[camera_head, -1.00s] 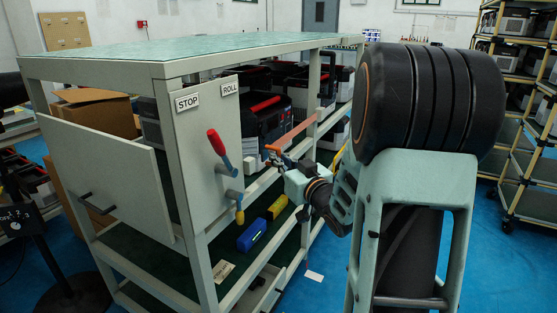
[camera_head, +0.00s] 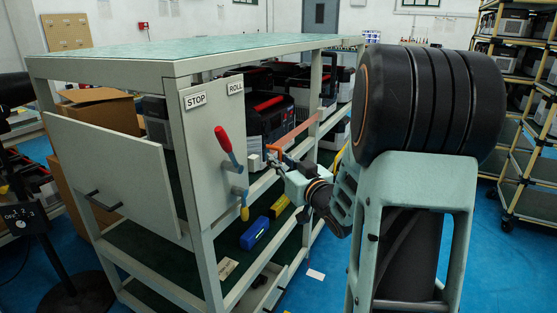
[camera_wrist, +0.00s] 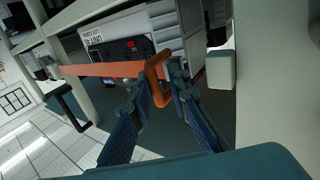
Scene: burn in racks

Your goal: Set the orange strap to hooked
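The orange strap (camera_head: 296,133) runs from a rack post at the right toward the near post with the levers. In the wrist view the strap (camera_wrist: 103,70) ends in an orange loop (camera_wrist: 155,70). My gripper (camera_head: 280,164) is at this free end. In the wrist view my gripper's fingers (camera_wrist: 162,78) stand on either side of the loop and appear closed on it; the exact contact is partly hidden. A pale block (camera_head: 255,161) projects from the near post. The block (camera_wrist: 220,70) is right of the loop, with a gap between them.
A red-handled lever (camera_head: 228,143) and a yellow-tipped lever (camera_head: 243,203) are on the STOP/ROLL panel (camera_head: 205,150). Blue (camera_head: 254,233) and yellow (camera_head: 279,206) boxes lie on the lower shelf. Black cases (camera_head: 266,120) stand inside the rack.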

